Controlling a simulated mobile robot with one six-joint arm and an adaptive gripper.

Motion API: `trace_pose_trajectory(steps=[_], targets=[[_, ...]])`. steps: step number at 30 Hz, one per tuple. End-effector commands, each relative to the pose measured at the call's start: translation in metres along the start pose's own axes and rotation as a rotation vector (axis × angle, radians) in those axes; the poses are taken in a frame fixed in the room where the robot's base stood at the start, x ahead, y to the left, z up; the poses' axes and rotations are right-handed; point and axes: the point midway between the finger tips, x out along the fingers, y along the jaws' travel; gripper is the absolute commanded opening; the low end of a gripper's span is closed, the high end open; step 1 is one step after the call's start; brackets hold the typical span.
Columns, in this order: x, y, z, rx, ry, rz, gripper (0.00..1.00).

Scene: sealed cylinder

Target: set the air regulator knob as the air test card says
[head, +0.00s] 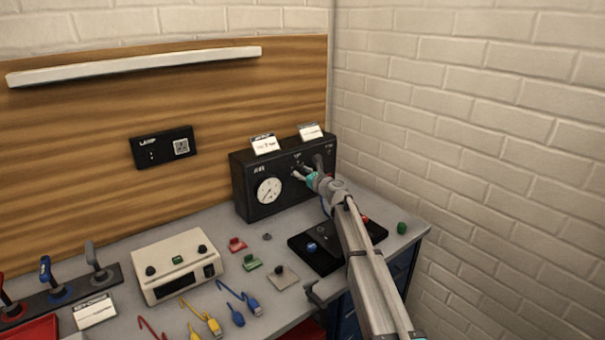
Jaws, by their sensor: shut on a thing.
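The black air box (243,200) stands on the bench against the wooden back panel. A round white gauge (269,191) is on the left of its front. My gripper (306,168) reaches the right part of that front, its fingers shut around the regulator knob, which is mostly hidden behind them. How the knob is turned cannot be told. Two white cards stand on top of the box, a left one (265,143) and a right one (311,131). Their print is too small to read surely.
My arm crosses the bench's right front, over a black tray (301,252). A cream box (178,266), coloured clips, plugs and cables (205,315) lie left of it. Levers (96,262) stand at far left.

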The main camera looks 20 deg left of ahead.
Motion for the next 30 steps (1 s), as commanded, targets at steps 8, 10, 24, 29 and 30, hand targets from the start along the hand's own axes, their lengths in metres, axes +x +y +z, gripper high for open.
trace_pose_trajectory(steps=[8, 10, 24, 29, 30], targets=[[0.0, 0.0001, -0.0002, 0.162, 0.0, -0.001, 0.0], [0.0, 0.0002, -0.0002, 0.185, 0.0, -0.001, 0.0], [-0.0002, 0.0006, -0.0003, 0.218, 0.0, 0.0, 0.0], [-0.0002, 0.0007, -0.0003, 0.218, 0.0, 0.0, 0.61], [-0.0002, 0.0007, -0.0002, 0.217, 0.0, 0.0, 0.69]])
